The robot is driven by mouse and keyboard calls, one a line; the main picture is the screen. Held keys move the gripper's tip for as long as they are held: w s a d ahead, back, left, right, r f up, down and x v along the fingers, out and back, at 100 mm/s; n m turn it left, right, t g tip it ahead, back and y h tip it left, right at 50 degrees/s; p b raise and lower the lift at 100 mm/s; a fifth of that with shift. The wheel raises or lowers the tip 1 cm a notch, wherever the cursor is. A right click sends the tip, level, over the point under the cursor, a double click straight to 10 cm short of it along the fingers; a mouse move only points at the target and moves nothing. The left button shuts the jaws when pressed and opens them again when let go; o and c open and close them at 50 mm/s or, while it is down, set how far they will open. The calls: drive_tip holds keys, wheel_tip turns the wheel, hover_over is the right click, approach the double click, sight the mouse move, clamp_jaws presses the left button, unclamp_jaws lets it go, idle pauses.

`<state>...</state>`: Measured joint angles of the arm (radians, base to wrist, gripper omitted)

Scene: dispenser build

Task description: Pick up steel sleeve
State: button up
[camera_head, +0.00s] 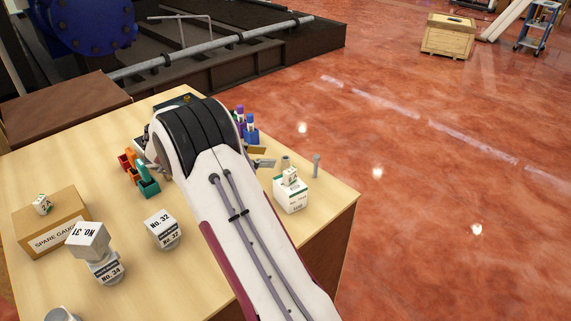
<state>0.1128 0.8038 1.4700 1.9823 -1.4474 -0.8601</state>
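A small grey upright cylinder (285,162), which looks like the steel sleeve, stands near the right edge of the wooden table, behind a white box. My gripper (262,157) shows just past the right side of my arm, to the left of this cylinder. Its two grey fingertips look apart, with nothing seen between them, so it looks open. The rest of the gripper is hidden behind my arm. A grey bolt-like pin (316,166) stands upright to the right of the cylinder.
The white box (291,197) with a small white block (290,177) on it stands in front of the cylinder. Blue holders (250,133) stand behind my gripper. Coloured bins (147,184), labelled parts (162,230) and a cardboard box (52,232) are to the left. The table's right edge is close.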

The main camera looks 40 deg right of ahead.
sight(284, 158)
drive_tip(key=shift+d, duration=0.15)
drive_tip(key=shift+x, duration=1.15)
drive_tip(key=shift+s+d+f, duration=0.1)
drive_tip(key=shift+s+x, duration=0.15)
drive_tip(key=shift+x, duration=1.1)
drive_tip(key=shift+s+x, duration=0.1)
drive_tip(key=shift+x, duration=1.15)
clamp_jaws()
